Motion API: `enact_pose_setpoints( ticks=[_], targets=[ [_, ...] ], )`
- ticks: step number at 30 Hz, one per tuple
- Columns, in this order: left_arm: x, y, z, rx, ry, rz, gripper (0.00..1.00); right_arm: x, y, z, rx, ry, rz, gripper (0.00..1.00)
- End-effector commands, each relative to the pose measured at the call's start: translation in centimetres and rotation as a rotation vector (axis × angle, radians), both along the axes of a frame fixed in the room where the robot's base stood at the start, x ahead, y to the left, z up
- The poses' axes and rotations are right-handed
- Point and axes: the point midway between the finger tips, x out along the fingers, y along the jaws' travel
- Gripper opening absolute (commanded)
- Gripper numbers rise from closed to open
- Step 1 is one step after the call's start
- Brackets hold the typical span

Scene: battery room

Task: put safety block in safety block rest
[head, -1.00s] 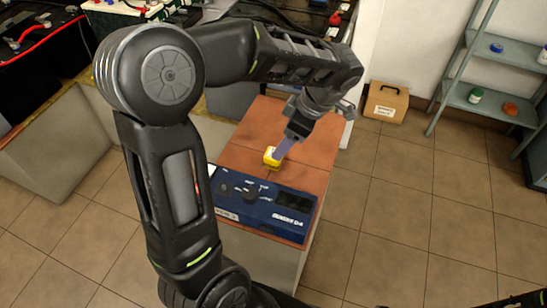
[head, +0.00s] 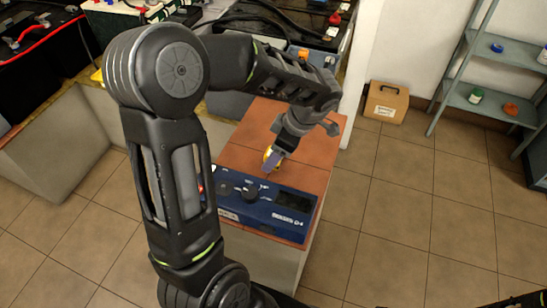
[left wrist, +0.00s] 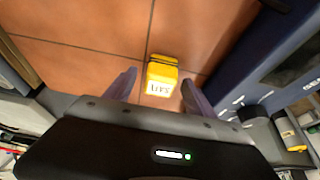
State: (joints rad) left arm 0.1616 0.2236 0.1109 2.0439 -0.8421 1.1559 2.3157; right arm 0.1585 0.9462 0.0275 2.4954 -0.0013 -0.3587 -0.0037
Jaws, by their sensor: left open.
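A small yellow block (head: 268,157) with a white label sits on the terracotta-tiled stand, just behind the blue device; it appears to be the safety block. In the left wrist view the yellow block (left wrist: 161,74) shows between the two fingers. My left gripper (head: 271,161) is open and points down at the block, partly hiding it in the head view. In the left wrist view its fingers (left wrist: 157,90) lie on either side of the block with gaps showing. I cannot make out a safety block rest. My right gripper is not in view.
The blue device (head: 262,212) with knobs lies on the near part of the tiled stand (head: 240,155). Batteries with cables (head: 300,30) stand at the back. A cardboard box (head: 386,103) and a shelf rack (head: 485,100) are at the right. Open floor lies right of the stand.

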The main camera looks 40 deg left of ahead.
Motion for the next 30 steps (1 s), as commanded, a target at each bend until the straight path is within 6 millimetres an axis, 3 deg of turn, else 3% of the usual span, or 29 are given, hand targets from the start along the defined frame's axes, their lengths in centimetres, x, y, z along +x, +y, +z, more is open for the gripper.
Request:
enact_pose_setpoints(
  ticks=[4,21,30],
  targets=[
    [-0.13,0.36,-0.96,-0.001,-0.001,0.001,0.64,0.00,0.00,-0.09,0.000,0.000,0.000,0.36],
    [-0.12,0.36,-0.91,0.000,-0.001,0.000,0.64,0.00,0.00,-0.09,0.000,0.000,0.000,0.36],
    [-0.12,0.36,-0.91,0.000,0.000,0.000,0.39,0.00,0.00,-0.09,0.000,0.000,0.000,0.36]
  ],
)
